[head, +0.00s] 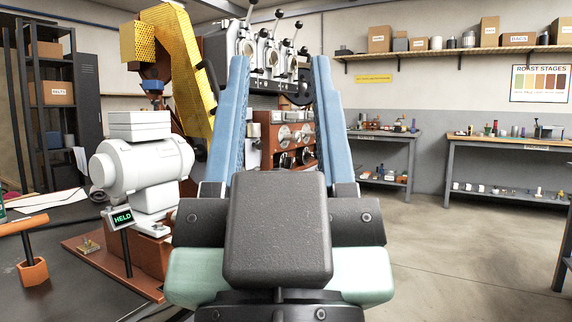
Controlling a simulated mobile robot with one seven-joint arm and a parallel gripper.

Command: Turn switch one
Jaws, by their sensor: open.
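My gripper (280,64) points away from the camera, with its two blue fingers wide apart and nothing between them. Beyond the fingers stands the sample roaster (263,86), with round ports and black-knobbed levers along its top. Below, a reddish-brown panel (267,118) carries several round dials or knobs, partly hidden by my gripper. I cannot tell which part is switch one; no label for it is readable. No contact between the fingers and the panel is visible.
Workbenches (510,143) line the right wall. The floor (460,250) at right is clear.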

